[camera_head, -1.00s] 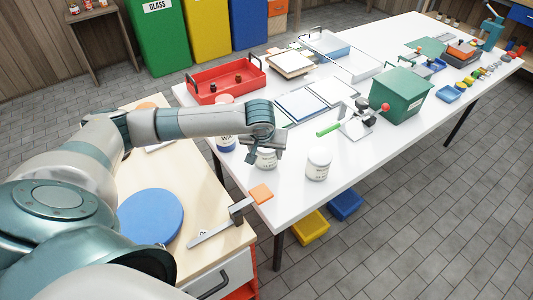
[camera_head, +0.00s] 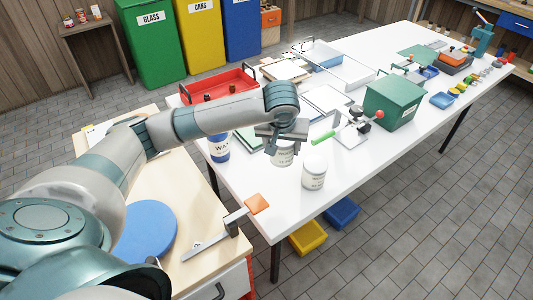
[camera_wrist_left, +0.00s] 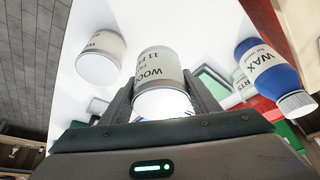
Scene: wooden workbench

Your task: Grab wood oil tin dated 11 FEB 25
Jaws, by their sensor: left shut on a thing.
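My left gripper (camera_head: 282,143) is shut on a white wood oil tin (camera_head: 284,157). In the left wrist view the tin (camera_wrist_left: 158,66) sits between the two fingers, and its label shows "WOO" and "11 F"; the rest of the date is hidden or unreadable. A second, similar white tin (camera_head: 315,174) stands upright on the white table to the right, apart from the gripper. It also shows in the left wrist view (camera_wrist_left: 102,54), its small print not readable. My right gripper is not in view.
A blue and white wax bottle (camera_head: 219,148) stands left of the held tin. A red tray (camera_head: 217,86), a green box (camera_head: 394,100) and a green-handled tool (camera_head: 323,137) are farther back on the white table (camera_head: 345,190).

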